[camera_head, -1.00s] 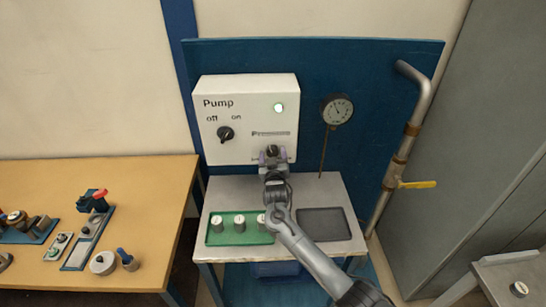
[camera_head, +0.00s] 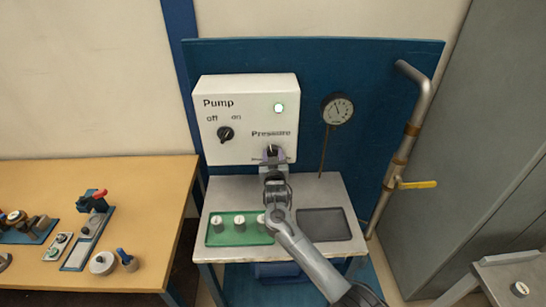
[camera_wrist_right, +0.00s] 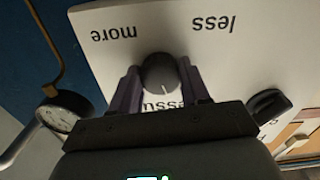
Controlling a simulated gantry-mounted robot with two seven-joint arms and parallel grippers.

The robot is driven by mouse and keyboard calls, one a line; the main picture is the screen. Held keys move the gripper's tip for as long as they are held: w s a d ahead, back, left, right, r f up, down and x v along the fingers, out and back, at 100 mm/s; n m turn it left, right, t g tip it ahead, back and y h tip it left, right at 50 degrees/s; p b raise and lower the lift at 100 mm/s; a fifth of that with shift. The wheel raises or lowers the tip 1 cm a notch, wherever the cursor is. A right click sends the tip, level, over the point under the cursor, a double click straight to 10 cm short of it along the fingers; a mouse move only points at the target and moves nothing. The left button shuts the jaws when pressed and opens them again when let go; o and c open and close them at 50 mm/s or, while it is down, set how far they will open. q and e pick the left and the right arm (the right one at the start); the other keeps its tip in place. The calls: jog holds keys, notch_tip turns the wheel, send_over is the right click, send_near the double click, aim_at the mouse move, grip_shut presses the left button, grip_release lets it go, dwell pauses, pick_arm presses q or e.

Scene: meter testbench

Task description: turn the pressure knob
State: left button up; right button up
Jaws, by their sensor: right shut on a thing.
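The pressure knob (camera_head: 271,151) is a dark round knob low on the right of the white pump box (camera_head: 232,95). My right gripper (camera_head: 272,156) reaches up to it from below and is shut on it. In the right wrist view the knob (camera_wrist_right: 160,74) sits between the two fingers (camera_wrist_right: 158,88), with the upside-down words "more" and "less" beyond it. The fingers hide part of the panel lettering. A round pressure gauge (camera_head: 337,108) hangs on the blue board, its needle pointing up and slightly left. My left gripper is not in view.
A green tray (camera_head: 256,238) with white-topped cylinders and an empty dark tray (camera_head: 324,224) lie below. A pipe with a yellow valve handle (camera_head: 417,184) stands at right.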

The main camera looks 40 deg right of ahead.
jog(key=o, duration=1.1)
jog(key=shift+c, duration=0.2)
jog(key=shift+s+a, duration=0.1)
jog(key=shift+s+a, duration=0.15)
jog(key=shift+s, duration=0.05)
jog(key=p+v, duration=0.1)
jog(key=v, duration=0.9)
